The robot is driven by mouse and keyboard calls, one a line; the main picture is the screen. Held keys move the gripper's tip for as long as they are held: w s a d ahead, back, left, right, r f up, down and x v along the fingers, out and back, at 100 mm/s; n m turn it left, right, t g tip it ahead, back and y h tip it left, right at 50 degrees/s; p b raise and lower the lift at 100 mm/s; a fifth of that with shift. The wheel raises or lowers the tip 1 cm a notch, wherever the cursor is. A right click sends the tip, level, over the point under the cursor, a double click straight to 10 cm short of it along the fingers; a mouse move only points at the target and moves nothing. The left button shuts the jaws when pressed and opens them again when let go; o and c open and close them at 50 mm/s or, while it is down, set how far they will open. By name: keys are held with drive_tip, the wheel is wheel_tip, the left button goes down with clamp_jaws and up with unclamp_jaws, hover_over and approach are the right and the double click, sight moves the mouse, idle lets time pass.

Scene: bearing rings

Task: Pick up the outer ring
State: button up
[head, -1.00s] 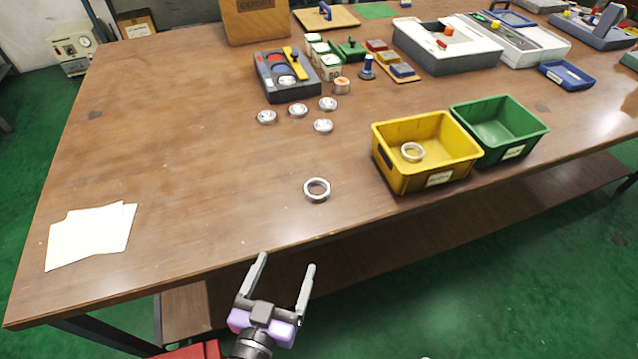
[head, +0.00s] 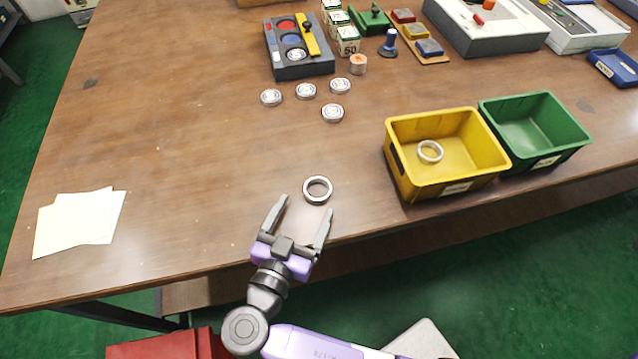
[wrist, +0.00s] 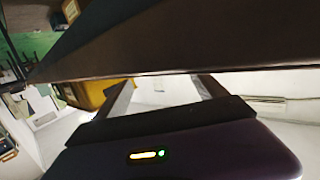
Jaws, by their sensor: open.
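A silver metal ring (head: 317,190) lies flat on the wooden table (head: 200,150) near its front edge. Another silver ring (head: 430,152) is inside the yellow bin (head: 408,185). My gripper (head: 305,207) is open and empty, its two fingers pointing toward the ring on the table. In the head view the fingertips appear just short of that ring; their exact height is unclear. In the wrist view the fingers (wrist: 165,86) show in part, with a dark surface across the top, and no ring is visible there.
A green bin (head: 540,130) stands right of the yellow one. Several small silver discs (head: 333,113) lie behind the ring, near a dark tray (head: 300,68). White papers (head: 80,222) lie at the left. The table around the ring is clear.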

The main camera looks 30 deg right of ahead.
sight(315, 194)
drive_tip(key=p+x, duration=0.1)
drive_tip(key=x, duration=0.4)
drive_tip(key=shift+d+f, duration=0.15)
drive_tip(key=shift+d, duration=0.05)
drive_tip(key=c, duration=1.5)
drive_tip(key=shift+c, duration=0.2)
wheel_tip(315, 194, up, 20)
drive_tip(key=shift+s, duration=0.15)
